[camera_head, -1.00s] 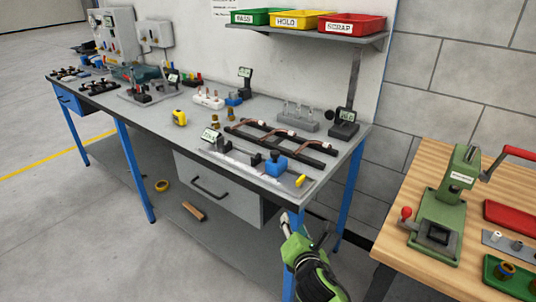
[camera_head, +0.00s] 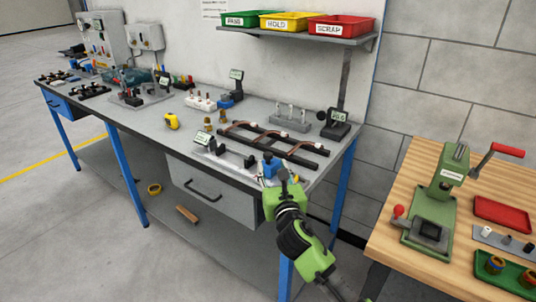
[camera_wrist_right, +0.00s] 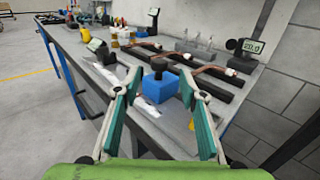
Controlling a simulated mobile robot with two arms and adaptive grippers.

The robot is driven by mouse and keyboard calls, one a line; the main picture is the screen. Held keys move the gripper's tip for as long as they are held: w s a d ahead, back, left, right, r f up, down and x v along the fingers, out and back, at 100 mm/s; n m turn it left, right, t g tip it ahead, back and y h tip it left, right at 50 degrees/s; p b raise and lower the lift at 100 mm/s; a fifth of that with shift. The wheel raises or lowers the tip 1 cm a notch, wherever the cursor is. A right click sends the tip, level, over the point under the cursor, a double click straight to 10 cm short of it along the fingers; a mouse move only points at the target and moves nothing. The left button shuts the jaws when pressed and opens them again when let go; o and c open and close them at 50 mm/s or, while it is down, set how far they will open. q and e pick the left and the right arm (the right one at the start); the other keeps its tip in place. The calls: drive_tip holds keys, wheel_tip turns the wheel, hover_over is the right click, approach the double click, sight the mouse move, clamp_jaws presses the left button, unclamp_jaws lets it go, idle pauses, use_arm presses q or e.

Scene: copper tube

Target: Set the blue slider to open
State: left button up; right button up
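The blue slider (camera_head: 270,167) sits on its fixture near the front right edge of the grey workbench. In the head view my right gripper (camera_head: 283,178) partly covers it. In the right wrist view the blue slider block (camera_wrist_right: 158,88), with a black knob on top, shows ahead between my right gripper's fingers (camera_wrist_right: 157,95). These fingers are spread apart and hold nothing. Whether they touch the block I cannot tell. A small digital display (camera_head: 203,138) stands at the left end of the fixture. My left gripper is not in view.
Black rails with copper tubes (camera_head: 268,140) lie just behind the slider. A wooden table (camera_head: 400,255) with a green press (camera_head: 436,205) stands at the right. A shelf (camera_head: 300,37) with green, yellow and red bins hangs above the workbench (camera_head: 150,140). A drawer (camera_head: 215,192) is under the bench front.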

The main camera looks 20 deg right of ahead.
sight(269, 156)
drive_tip(key=w, duration=0.5)
drive_tip(key=w+d, duration=0.1)
drive_tip(key=w, duration=0.2)
